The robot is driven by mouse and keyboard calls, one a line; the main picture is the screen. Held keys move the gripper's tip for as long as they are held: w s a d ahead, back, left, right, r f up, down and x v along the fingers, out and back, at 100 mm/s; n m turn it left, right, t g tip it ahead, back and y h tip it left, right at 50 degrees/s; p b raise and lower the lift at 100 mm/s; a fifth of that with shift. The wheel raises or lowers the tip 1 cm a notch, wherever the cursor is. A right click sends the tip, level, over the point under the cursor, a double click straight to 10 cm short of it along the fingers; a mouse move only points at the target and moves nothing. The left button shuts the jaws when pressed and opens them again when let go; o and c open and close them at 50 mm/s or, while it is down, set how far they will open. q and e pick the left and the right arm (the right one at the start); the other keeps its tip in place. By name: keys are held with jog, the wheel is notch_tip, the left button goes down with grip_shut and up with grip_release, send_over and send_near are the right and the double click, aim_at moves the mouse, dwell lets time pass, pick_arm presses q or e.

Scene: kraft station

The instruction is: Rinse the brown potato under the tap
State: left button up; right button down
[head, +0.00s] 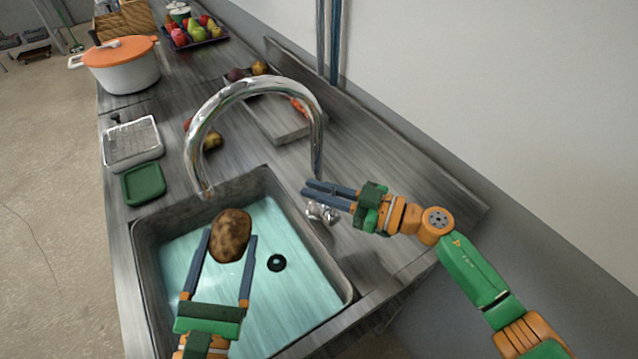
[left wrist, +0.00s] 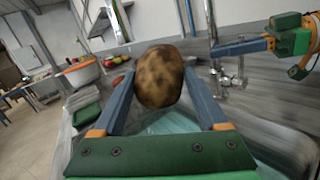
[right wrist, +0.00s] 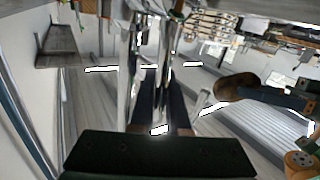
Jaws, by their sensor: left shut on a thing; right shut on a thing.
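The brown potato (head: 230,236) is dark-speckled and held between the fingertips of my left gripper (head: 226,243), above the sink basin (head: 300,290). In the left wrist view the potato (left wrist: 159,76) sits between both fingers. The chrome tap (head: 253,86) arches over the basin, its spout end just behind and left of the potato in the head view. My right gripper (head: 305,190) is shut at the tap's base, by its chrome handle (head: 322,212). In the right wrist view shiny tap parts (right wrist: 135,75) stand between its fingers. No clear water stream shows from the spout.
A black drain (head: 277,263) is in the basin floor. A green tray (head: 143,184) and a wire-topped tray (head: 132,143) lie left of the sink. A grey board (head: 275,120) with vegetables lies behind the tap. A white pot (head: 122,72) with orange lid stands farther back.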

pick_arm(q)
jog(key=shift+s+a+r, duration=0.15)
jog(key=shift+a+r, duration=0.1)
jog(key=shift+r, duration=0.45)
jog(key=shift+s+a, duration=0.1)
jog(key=shift+a, duration=0.05)
jog(key=shift+f, duration=0.15)
pick_arm(e)
jog(key=shift+s+a+n+h, duration=0.1)
jog(key=shift+a+n+h, duration=0.1)
jog(key=shift+n+h, duration=0.1)
jog(key=c, duration=1.2)
grip_release()
